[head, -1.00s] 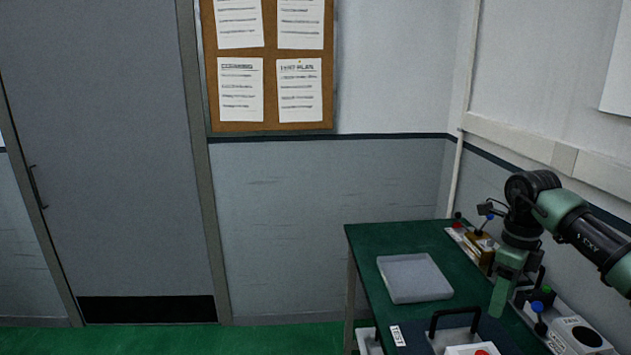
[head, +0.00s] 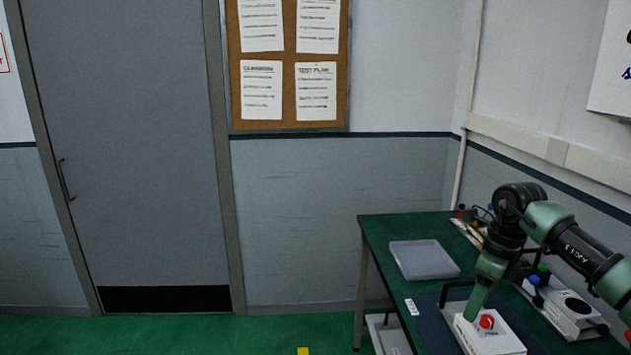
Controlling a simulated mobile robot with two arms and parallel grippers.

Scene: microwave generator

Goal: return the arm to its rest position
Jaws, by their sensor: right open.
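My right arm comes in from the right side of the head view. Its green and black gripper (head: 478,296) points down over the green table, close to a white box with a red button (head: 487,322). The gripper is open, and I see nothing held in it. Its finger overlaps the left part of the white box in the picture; I cannot tell whether it touches it. My left gripper is not in view.
The green table (head: 385,235) stands in the corner with a grey tray (head: 424,260) on it. A device with a blue knob (head: 534,280) sits at the right, along the wall. A grey door (head: 130,150) and a notice board (head: 288,127) are behind.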

